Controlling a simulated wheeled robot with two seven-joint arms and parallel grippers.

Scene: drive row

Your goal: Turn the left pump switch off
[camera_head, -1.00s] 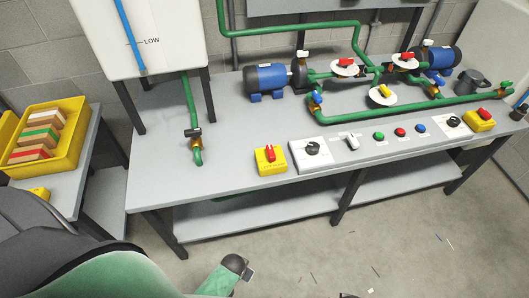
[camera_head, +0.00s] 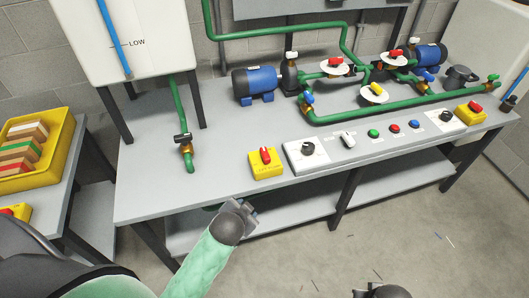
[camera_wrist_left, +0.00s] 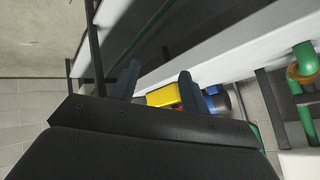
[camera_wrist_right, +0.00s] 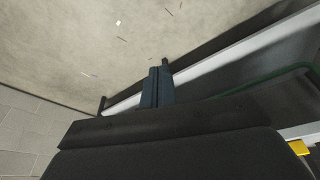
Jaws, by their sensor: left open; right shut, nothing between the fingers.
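A yellow switch box (camera_head: 259,172) with a red handle (camera_head: 265,156) stands at the front edge of the bench, left of a white panel (camera_head: 294,160) with a black rotary knob (camera_head: 308,149). The red handle points roughly away from me. My left gripper (camera_head: 241,206) is open and empty, in front of and below the bench edge, a little short of the yellow box. In the left wrist view, the yellow box (camera_wrist_left: 165,95) shows beyond the open fingers (camera_wrist_left: 158,78). My right gripper (camera_wrist_right: 158,85) is shut and empty, low over the floor in front of the bench.
A second yellow box (camera_head: 469,116) with a red handle stands at the right end. Coloured buttons (camera_head: 395,128) line the front panel. Green pipes (camera_head: 400,110) and blue pumps (camera_head: 255,82) stand behind. A yellow crate (camera_head: 45,166) is at the left. Floor in front is clear except small scraps.

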